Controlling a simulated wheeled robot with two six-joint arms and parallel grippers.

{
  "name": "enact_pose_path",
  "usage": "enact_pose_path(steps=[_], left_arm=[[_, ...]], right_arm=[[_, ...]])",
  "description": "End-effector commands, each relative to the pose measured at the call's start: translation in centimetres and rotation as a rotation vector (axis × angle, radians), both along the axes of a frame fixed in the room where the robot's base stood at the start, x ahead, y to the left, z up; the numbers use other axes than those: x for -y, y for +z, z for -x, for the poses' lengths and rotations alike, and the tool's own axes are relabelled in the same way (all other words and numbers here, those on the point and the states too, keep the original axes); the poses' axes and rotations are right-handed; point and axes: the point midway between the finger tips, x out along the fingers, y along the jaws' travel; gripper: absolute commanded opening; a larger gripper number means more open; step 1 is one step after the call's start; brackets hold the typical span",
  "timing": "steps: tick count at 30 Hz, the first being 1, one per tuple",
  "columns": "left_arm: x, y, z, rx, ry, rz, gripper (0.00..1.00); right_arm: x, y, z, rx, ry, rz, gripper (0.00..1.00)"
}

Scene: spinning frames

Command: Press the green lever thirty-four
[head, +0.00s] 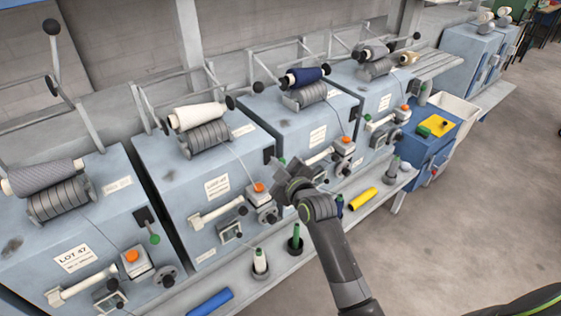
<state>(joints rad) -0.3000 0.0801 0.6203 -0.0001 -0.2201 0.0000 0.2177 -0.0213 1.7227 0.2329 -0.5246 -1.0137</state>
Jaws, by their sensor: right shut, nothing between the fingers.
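A short lever with a green knob (154,238) hangs on the front of the leftmost machine, whose label reads LOT 47. Another small green part (368,118) shows on the machine at the right end of the row; I cannot tell if it is a lever. No number thirty-four is legible. My right gripper (284,170) is shut and empty, above the front of the middle machines, right of an orange button. It is well to the right of the green knob and apart from it. My left gripper is out of view.
Blue-grey machines carry yarn cones, such as a white one (202,114) and a navy one (304,77). Long handles with black balls rise behind. The front ledge holds bobbins, a blue tube (210,303) and a yellow tube (363,200). Open floor (480,200) lies right.

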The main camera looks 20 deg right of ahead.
Motion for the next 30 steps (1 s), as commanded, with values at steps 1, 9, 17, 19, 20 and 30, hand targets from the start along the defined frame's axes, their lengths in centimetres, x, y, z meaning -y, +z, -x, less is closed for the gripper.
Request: enact_pose_path(steps=[1, 9, 17, 19, 20, 30], left_arm=[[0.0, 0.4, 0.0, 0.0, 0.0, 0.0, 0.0], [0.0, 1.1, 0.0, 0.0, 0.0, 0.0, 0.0], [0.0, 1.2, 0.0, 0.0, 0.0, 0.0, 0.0], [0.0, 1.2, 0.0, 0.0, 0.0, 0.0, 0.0], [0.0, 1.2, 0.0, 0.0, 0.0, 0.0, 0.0], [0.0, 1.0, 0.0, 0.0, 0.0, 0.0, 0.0]], right_arm=[[-0.1, 0.1, -0.8, -0.001, 0.001, 0.001, 0.0], [0.7, -1.6, -3.2, -0.004, -0.001, 0.003, 0.0], [2.0, -3.1, -3.7, -0.001, -0.001, 0.001, 0.0], [2.1, -3.2, -3.7, 0.001, -0.001, 0.0, 0.0], [2.1, -3.3, -3.7, 0.001, -0.001, 0.0, 0.0], [2.1, -3.3, -3.7, 0.001, 0.0, 0.0, 0.0]])
